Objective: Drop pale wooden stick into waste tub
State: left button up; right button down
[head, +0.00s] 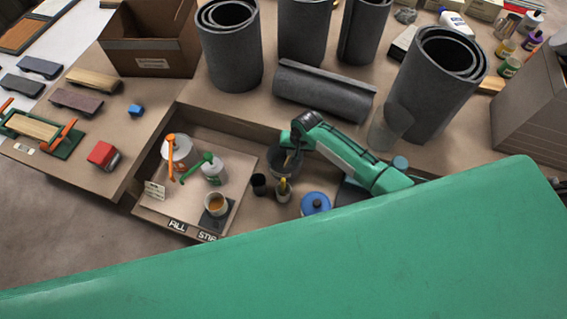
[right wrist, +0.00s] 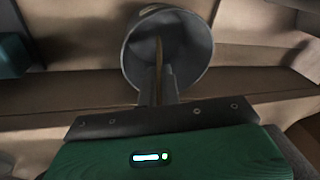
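The waste tub (head: 279,163) is a dark grey round container behind the stir tray in the head view. In the right wrist view the waste tub (right wrist: 196,52) is seen from above, with its open mouth ahead of the fingers. My right gripper (head: 291,156) is over the tub, its fingers pointing down at the mouth. In the wrist view the pale wooden stick (right wrist: 158,52) runs between the fingers of the right gripper (right wrist: 158,82), its far end inside the tub's outline. The fingers appear closed on it. My left gripper is not in view.
A tray (head: 165,213) holds pots and a cup (head: 216,203) of amber liquid. Small dark cups (head: 259,184) and a blue-lidded tin (head: 315,203) stand near the tub. Grey rolls (head: 325,90) lie and stand behind; a cardboard box (head: 150,45) stands at back left.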

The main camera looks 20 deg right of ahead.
jog(key=c, duration=1.5)
grip_release()
jog(key=shift+c, duration=0.2)
jog(key=shift+r, duration=0.15)
jog(key=b+v, duration=0.1)
jog(key=v, duration=1.2)
jog(key=shift+r+b, duration=0.3)
jog(key=shift+s, duration=0.1)
